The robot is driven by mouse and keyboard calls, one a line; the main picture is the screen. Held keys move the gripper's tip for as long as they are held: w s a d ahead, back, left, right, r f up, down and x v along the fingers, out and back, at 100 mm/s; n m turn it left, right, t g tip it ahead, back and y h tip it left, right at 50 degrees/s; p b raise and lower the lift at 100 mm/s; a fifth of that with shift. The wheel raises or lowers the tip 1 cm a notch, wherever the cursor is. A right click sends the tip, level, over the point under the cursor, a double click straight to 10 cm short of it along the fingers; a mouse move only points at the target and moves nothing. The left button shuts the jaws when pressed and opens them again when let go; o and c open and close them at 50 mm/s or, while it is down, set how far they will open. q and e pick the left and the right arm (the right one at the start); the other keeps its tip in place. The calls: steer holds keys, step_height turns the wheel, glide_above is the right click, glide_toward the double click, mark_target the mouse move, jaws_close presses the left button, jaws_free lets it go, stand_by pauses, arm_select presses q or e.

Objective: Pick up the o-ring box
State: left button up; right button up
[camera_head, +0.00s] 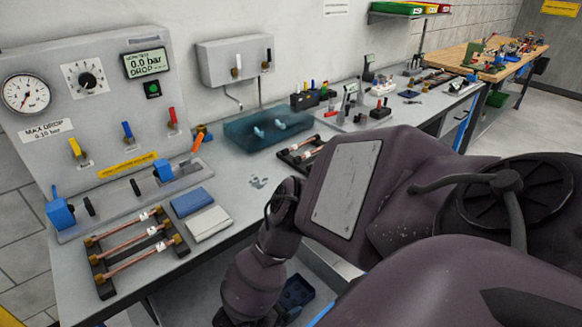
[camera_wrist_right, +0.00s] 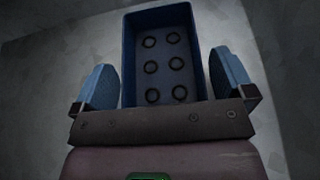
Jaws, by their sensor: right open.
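The o-ring box is a blue, open-topped rectangular box (camera_wrist_right: 130,45) with several dark o-rings lying in its bottom, seen in the right wrist view. My right gripper (camera_wrist_right: 163,62) is open, with one blue finger on each side of the box's near part. Whether the fingers touch the walls I cannot tell. The box's near end is hidden behind the gripper body. In the head view, the dark blue box (camera_head: 297,291) shows low down below the bench, partly hidden by my right arm. My left gripper is not in view.
A grey workbench (camera_head: 240,188) stands above and beyond the box. It holds a test panel (camera_head: 100,100), a rack of copper tubes (camera_head: 128,262), blue and white pads, and a teal transparent tray (camera_head: 238,130). A wooden bench (camera_head: 455,55) stands farther back right.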

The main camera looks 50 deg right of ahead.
steer(key=shift+d+f, duration=0.15)
steer(key=shift+d, duration=0.2)
steer(key=c, duration=0.8)
steer(key=shift+o, duration=0.2)
